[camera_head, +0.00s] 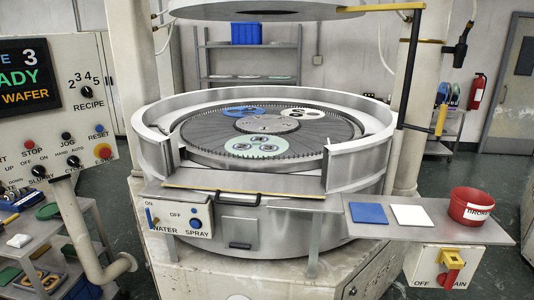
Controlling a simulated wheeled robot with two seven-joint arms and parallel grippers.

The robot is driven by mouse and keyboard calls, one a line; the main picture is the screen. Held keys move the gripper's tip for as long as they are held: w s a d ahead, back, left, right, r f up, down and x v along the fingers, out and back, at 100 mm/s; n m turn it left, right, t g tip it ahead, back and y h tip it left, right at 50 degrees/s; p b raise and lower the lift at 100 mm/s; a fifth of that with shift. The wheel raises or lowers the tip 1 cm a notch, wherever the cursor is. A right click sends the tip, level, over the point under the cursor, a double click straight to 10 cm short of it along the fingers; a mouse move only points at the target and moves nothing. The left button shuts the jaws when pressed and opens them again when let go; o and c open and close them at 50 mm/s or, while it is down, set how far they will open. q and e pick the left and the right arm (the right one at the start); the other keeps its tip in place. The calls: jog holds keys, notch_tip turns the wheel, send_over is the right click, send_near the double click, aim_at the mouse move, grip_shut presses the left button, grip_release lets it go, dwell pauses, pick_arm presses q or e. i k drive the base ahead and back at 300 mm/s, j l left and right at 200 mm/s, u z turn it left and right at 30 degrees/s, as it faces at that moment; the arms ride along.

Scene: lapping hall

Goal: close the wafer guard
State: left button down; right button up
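The lapping machine's round metal wall (350,105) has a wide gap at the front. A low front panel with a yellow edge strip (245,191) and a black handle (237,198) lies below this gap; it looks like the wafer guard, lowered. Through the gap I see the toothed lapping plate (215,155). It bears a pale green carrier (259,146), a blue carrier (240,111) and a white carrier (301,113). Neither of my grippers is in view.
A control panel (75,135) stands at the left. A water spray box (180,219) is left of the handle. A side shelf (432,227) at the right holds a blue pad (368,213), a white pad (412,215) and a red tub (470,206). A round upper plate (265,11) hangs above.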

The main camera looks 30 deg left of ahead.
aim_at(283, 185)
jog(key=k+j+u, duration=0.1)
jog(key=u, duration=1.25)
